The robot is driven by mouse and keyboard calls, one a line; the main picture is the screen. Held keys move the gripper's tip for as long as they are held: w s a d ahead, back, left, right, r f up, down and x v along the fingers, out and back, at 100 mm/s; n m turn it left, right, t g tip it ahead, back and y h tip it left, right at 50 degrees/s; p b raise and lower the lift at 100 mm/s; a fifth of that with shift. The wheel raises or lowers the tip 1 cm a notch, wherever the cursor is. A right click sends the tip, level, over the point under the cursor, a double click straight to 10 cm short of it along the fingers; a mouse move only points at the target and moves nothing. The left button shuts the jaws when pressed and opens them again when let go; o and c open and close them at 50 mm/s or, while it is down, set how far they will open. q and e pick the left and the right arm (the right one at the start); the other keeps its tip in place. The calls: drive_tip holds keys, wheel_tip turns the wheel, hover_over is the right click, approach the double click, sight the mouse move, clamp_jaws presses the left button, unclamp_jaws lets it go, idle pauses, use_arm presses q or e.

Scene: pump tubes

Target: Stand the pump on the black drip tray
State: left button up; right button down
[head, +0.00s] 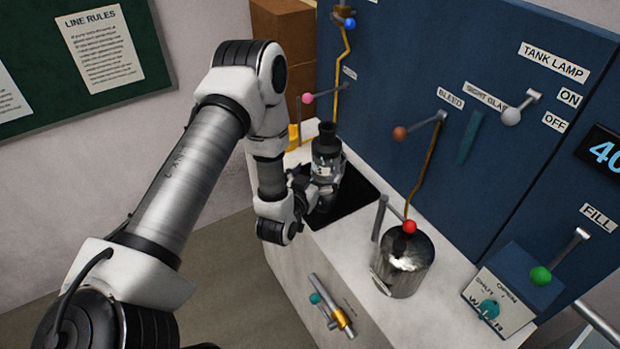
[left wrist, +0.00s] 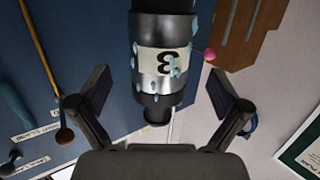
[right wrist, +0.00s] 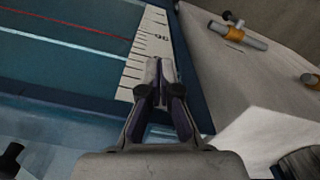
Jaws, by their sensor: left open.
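The pump (head: 327,150) is a dark, upright cylinder with a pale label. In the head view it stands at the black drip tray (head: 352,196), on its left part; its base is partly hidden by my left gripper (head: 314,188). In the left wrist view the pump (left wrist: 163,60) shows a label with a 3 and bluish drops. My left gripper (left wrist: 158,104) is open there, its fingers spread on either side of the pump with gaps. My right gripper (right wrist: 160,75) shows only in its wrist view, with its fingertips together and nothing seen between them.
A shiny metal can (head: 403,262) with a red-knobbed lever stands right of the tray. The blue panel (head: 450,60) with several levers rises behind. A water valve box (head: 500,295) is at the right. A pipe fitting (head: 332,305) sticks out of the counter's front.

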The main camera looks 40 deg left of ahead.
use_arm(q)
drive_tip(key=s+d+f+g+h, duration=0.1)
drive_tip(key=s+d+f+g, duration=0.3)
drive_tip(key=s, duration=0.6)
drive_tip(key=s+d+f+m+g+h, duration=0.1)
drive_tip(key=s+d+f+g, duration=0.2)
drive_tip(key=s+f+g, duration=0.3)
drive_tip(key=s+d+f+m+g+h, duration=0.1)
drive_tip(key=s+d+f+g, duration=0.3)
drive_tip(key=s, duration=1.2)
wheel_tip(320, 180, down, 3)
drive_tip(key=shift+d+r+g+h, duration=0.2)
drive_tip(key=shift+d+g+h, duration=0.15)
drive_tip(key=shift+g, duration=0.65)
